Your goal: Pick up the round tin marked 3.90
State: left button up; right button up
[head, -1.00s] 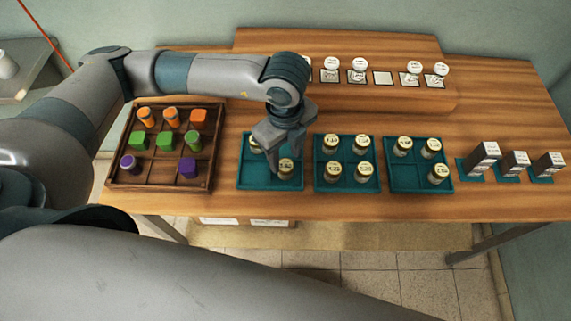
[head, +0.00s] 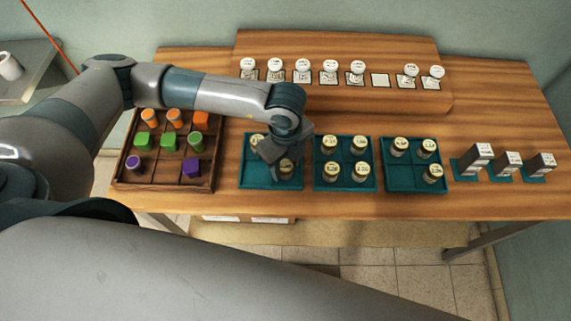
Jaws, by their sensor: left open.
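Round tins with gold lids stand in three teal trays; their lid marks are too small to read, so I cannot tell which is marked 3.90. My left gripper (head: 274,157) is open, pointing down over the left teal tray (head: 252,183). One gold-lidded tin (head: 287,168) shows just beside and partly behind its fingers; I cannot tell whether they touch. Another gold-lidded tin (head: 257,142) stands behind, at the tray's back left. My right gripper is not in view.
The middle teal tray (head: 345,163) and right teal tray (head: 402,180) hold more tins. A brown compartment box (head: 165,181) with coloured pieces stands left. White-lidded jars (head: 329,66) line the back shelf. Boxes (head: 477,158) stand right. The table's front strip is clear.

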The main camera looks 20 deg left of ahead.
aim_at(287, 166)
pick_arm(q)
jog(key=shift+f, duration=0.25)
jog(key=c, duration=0.8)
jog(key=shift+r, duration=0.2)
jog(key=shift+r+b, duration=0.25)
jog(key=shift+b, duration=0.15)
jog(key=r+b, duration=0.2)
jog(key=r, duration=0.1)
jog(key=shift+d+r, duration=0.1)
jog(key=shift+d, duration=0.1)
jog(key=shift+s+d+r+b, duration=0.6)
jog(key=shift+s+d+r, duration=0.5)
jog(key=shift+d, duration=0.5)
jog(key=shift+s+d+r+b, duration=0.55)
jog(key=shift+s+d+r, duration=0.45)
jog(key=shift+d+r, duration=0.4)
jog(key=shift+s+d+r+b, duration=0.6)
jog(key=shift+s+d+r, duration=0.45)
jog(key=shift+d, duration=0.7)
